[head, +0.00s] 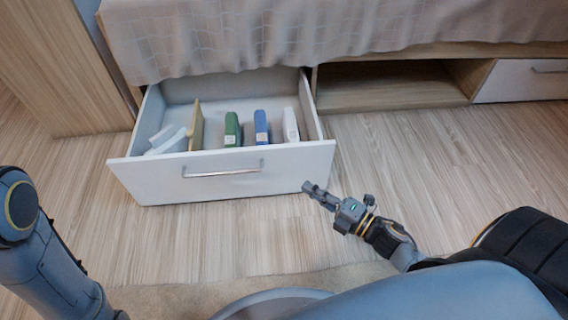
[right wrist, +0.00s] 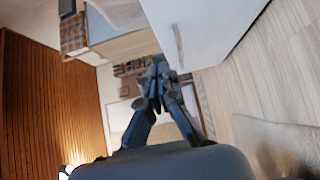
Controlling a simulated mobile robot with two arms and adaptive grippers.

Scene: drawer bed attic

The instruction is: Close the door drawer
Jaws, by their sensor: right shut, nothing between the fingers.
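A white drawer (head: 150,177) under the bed stands pulled out, with a silver bar handle (head: 222,171) on its front. Inside are a green book (head: 232,130), a blue book (head: 261,128), a white item (head: 290,125) and a tan board (head: 196,126). My right gripper (head: 307,188) is shut and empty, close to the lower right corner of the drawer front. The right wrist view shows the fingers (right wrist: 159,75) together, beside the white drawer front (right wrist: 205,25). Contact cannot be told. My left arm shows at the left edge; its gripper is out of view.
The bed (head: 330,30) with a draped blanket is above the drawer. An open wooden compartment (head: 390,88) is to its right, then a shut white drawer (head: 525,80). A wooden panel (head: 60,70) stands at left. The wood floor (head: 450,160) is clear; a beige rug (head: 190,298) lies in front.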

